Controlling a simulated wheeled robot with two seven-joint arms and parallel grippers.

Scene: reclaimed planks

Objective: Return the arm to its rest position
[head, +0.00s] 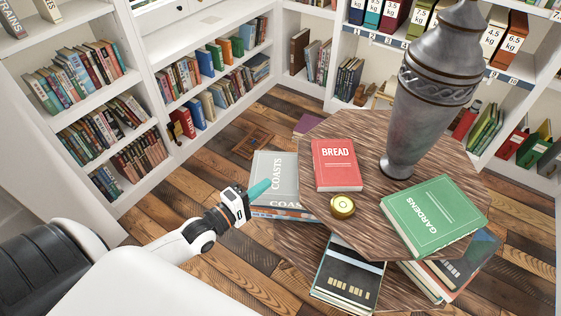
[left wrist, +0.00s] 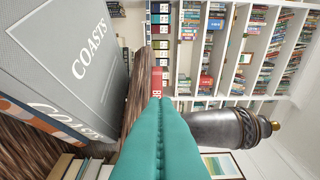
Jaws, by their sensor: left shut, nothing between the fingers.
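My left gripper (head: 258,189) has teal fingers, and they are shut with nothing between them. In the left wrist view the shut teal fingers (left wrist: 160,140) fill the lower middle, and the COASTS book (left wrist: 75,50) stands large and close at the left. I cannot tell whether the fingers touch the book. My white left arm (head: 180,243) reaches in from the lower left. My right gripper is not in view.
The table (head: 375,140) bears a red BREAD book (head: 336,165), a brass round object (head: 343,206), a green GARDENS book (head: 433,216) and a tall grey vase (head: 430,100). More books lie lower around it. White bookshelves (head: 135,60) line the walls. Plank floor (head: 190,185) is open at the left.

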